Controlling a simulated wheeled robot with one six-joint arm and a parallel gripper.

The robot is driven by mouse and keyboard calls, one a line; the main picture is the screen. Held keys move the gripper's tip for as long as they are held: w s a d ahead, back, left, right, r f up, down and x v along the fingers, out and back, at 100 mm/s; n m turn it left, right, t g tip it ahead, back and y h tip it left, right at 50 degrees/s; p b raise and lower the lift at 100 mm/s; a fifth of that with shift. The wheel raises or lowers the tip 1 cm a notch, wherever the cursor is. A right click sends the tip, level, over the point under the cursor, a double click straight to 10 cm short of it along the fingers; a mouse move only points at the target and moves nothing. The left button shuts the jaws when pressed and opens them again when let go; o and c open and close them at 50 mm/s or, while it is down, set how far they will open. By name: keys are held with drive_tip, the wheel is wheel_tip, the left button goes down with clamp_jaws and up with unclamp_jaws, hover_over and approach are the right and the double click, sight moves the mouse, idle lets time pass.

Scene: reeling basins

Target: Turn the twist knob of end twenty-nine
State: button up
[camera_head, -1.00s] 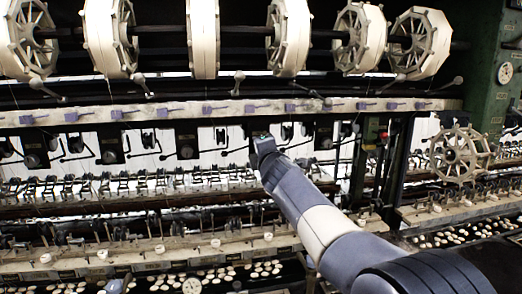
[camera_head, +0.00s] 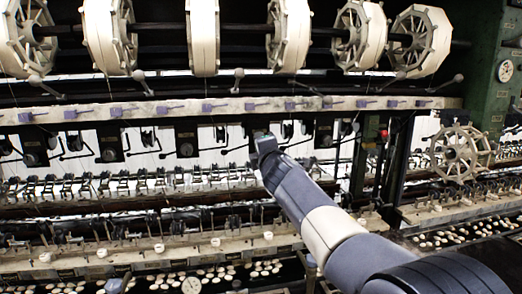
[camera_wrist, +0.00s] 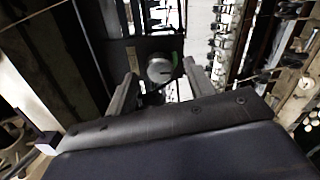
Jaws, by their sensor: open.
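A round grey twist knob (camera_wrist: 160,68) with a dark slot shows in the wrist view, on a dark plate. A thin green mark curves at its right edge. My gripper (camera_wrist: 159,74) is open, with one finger on each side of the knob. I cannot tell from this view whether the fingers touch it. No end number is legible, so I cannot confirm this is end twenty-nine. In the head view my gripper (camera_head: 265,146) is at the row of dark plates, and the arm hides the knob.
Other knobs on dark plates (camera_head: 186,149) line the machine to the left. A pale rail with purple levers (camera_head: 163,109) runs above, under large white reels (camera_head: 289,36). Rows of thin wire guides (camera_head: 120,181) lie below. A green post (camera_head: 489,90) stands at right.

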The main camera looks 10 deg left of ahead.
drive_tip(key=b+v, duration=0.2)
drive_tip(key=v, duration=0.7)
drive_tip(key=shift+s+b, duration=0.3)
drive_tip(key=shift+b, duration=0.1)
drive_tip(key=shift+w+d, duration=0.1)
drive_tip(key=p+x, duration=0.4)
drive_tip(key=x, duration=0.6)
drive_tip(key=shift+w, duration=0.3)
